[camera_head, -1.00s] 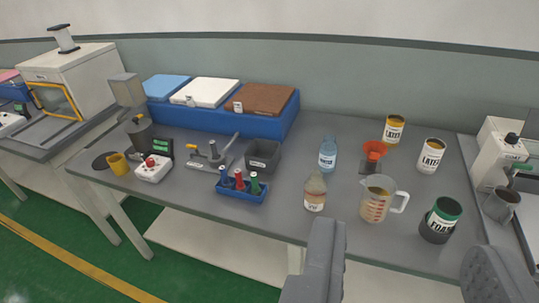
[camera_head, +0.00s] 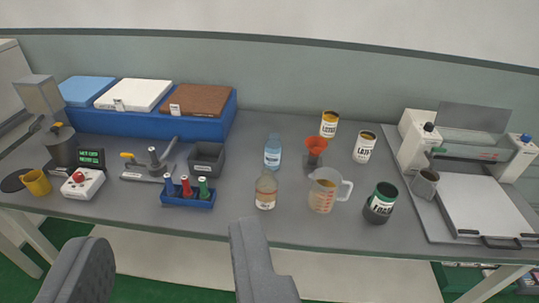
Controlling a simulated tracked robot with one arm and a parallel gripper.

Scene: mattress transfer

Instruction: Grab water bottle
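The water bottle (camera_head: 272,152) is clear blue with a white label and stands upright near the middle of the grey table (camera_head: 120,217). A second bottle (camera_head: 266,190), clear with a pale label, stands in front of it, close to its lower edge in the picture. Grey padded parts (camera_head: 258,262) show at the bottom middle and bottom left, in front of the table and apart from the bottle; they look like my gripper's two fingers, spread wide with nothing between them.
A grey bin (camera_head: 207,160) and a blue rack (camera_head: 187,200) stand left. Several cans and a white machine (camera_head: 480,205) are further right. A blue stand (camera_head: 150,124) is behind.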

